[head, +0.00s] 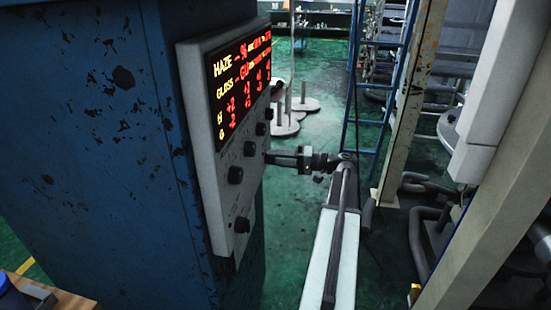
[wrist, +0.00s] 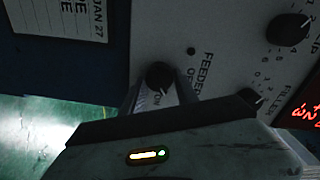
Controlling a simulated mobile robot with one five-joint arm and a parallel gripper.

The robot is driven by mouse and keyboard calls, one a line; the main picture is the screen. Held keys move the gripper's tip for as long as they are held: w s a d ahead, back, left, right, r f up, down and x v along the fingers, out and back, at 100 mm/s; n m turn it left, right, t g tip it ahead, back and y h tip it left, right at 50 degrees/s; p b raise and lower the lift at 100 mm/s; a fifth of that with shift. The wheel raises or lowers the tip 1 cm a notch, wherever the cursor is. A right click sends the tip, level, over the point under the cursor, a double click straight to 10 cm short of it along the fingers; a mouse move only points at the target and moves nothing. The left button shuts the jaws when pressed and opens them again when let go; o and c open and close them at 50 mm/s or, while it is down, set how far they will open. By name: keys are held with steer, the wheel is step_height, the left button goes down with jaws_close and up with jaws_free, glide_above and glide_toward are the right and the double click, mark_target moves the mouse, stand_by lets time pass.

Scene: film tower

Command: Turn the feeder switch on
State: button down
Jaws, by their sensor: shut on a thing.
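The feeder switch (wrist: 160,75) is a round black knob on a pale panel, beside the lettering "FEEDER", with "OFF" and "ON" marked near it. My gripper (wrist: 158,90) has one finger on each side of the knob and is shut on it. The knob's pointer is too dark to read with certainty. In the head view my gripper (head: 270,157) reaches from the right to the face of the control panel (head: 203,140). The feeder switch cannot be made out there behind the fingertips.
Other black knobs (head: 235,175) sit on the panel, and a larger one (wrist: 287,29) is close by. A red lit display (head: 240,80) is above. The panel is on a blue column (head: 90,130).

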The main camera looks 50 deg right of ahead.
steer(key=m, duration=0.6)
steer(key=shift+f, duration=0.1)
stand_by(0.5)
steer(key=c, duration=0.9)
jaws_free()
steer(key=v, duration=0.7)
steer(key=shift+s+d, duration=0.3)
